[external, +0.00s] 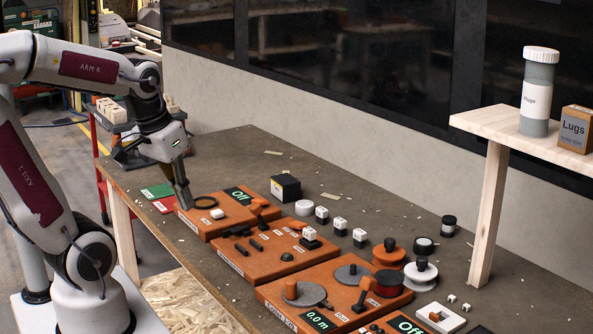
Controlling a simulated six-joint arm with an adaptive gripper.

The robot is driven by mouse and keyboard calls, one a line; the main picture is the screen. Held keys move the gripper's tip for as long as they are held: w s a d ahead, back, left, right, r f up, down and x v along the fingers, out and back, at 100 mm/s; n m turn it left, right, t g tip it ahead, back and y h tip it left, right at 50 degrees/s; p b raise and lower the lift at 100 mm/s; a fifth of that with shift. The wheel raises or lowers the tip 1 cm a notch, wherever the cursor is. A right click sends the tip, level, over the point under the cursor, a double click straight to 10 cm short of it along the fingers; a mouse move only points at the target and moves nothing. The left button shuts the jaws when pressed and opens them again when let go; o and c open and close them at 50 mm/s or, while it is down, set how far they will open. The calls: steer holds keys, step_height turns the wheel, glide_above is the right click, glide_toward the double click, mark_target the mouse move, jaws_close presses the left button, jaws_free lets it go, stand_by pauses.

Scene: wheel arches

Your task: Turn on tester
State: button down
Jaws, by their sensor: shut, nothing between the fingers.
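An orange panel (206,231) lies at the far left end of the bench. It has a dark screen reading "Off" in green (239,196), a black ring (205,202), a white block (217,213) and an orange lever (257,208). The label on its front edge is too small to read, so I cannot tell for sure that it is the tester. A second "Off" screen (410,326) shows on another orange panel at the bottom edge. My gripper (186,206) points down, shut and empty, at the left edge of the first panel, beside the ring. I cannot tell whether it touches the panel.
More orange panels (232,264) with levers, discs and spools run along the bench (345,203) to the right. A black box (285,188) and several white-topped blocks stand behind them. A wooden shelf (480,124) with a jar (538,90) and a Lugs box (575,128) rises at right.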

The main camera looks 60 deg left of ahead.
steer(key=w+a+f+n+t+h, duration=0.15)
steer(key=w+a+f, duration=0.35)
steer(key=w+a, duration=0.5)
steer(key=w+a+f+n+t+h, duration=0.15)
steer(key=w+a+f, duration=0.5)
steer(key=a, duration=0.65)
steer(key=w+a+r+m+t, duration=0.2)
steer(key=w+a+r+m, duration=0.3)
steer(key=w, duration=0.4)
steer(key=shift+a, duration=0.55)
steer(key=shift+r, duration=0.1)
